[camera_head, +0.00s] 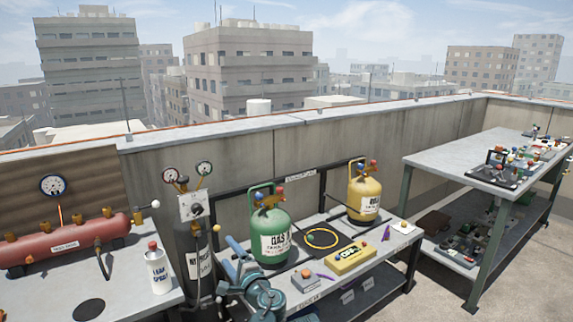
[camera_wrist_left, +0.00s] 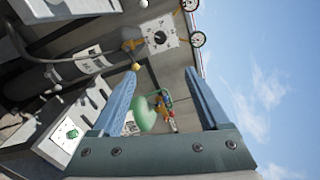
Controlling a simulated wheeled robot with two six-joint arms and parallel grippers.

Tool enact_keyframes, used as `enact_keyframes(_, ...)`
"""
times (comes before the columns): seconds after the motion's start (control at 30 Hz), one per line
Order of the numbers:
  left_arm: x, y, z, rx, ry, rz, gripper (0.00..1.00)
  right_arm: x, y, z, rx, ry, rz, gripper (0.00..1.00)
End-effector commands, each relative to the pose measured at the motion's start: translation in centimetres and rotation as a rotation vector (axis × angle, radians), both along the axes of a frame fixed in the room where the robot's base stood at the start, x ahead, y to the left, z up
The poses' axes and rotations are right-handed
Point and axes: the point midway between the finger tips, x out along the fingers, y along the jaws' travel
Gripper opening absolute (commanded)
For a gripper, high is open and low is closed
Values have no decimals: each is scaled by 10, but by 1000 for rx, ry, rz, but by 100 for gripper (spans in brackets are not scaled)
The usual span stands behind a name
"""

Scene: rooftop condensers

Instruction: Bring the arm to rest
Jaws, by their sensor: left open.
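My left gripper (camera_head: 234,262) shows at the bottom centre of the head view, in front of the green gas cylinder (camera_head: 271,238) and to its left. Its two blue fingers are spread with nothing between them. In the left wrist view the open jaws (camera_wrist_left: 160,72) frame the green cylinder (camera_wrist_left: 145,116) farther off, which appears turned on its side; no contact shows. The arm behind the gripper is partly cut off by the lower edge. My right gripper is not in view.
A yellow cylinder (camera_head: 362,196) and a yellow device (camera_head: 350,260) stand on the middle bench. A gauge panel (camera_head: 194,206) is close left of the gripper. A table (camera_head: 440,158) stands right.

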Motion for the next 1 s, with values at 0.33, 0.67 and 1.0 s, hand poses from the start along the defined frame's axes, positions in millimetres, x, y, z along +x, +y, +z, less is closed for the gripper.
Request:
enact_keyframes(0.33,-14,30,-29,-172,35,95,78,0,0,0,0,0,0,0)
enact_keyframes(0.67,-47,68,-86,-488,108,278,78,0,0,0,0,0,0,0)
enact_keyframes(1.0,-128,73,-184,-1083,299,633,78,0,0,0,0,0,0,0)
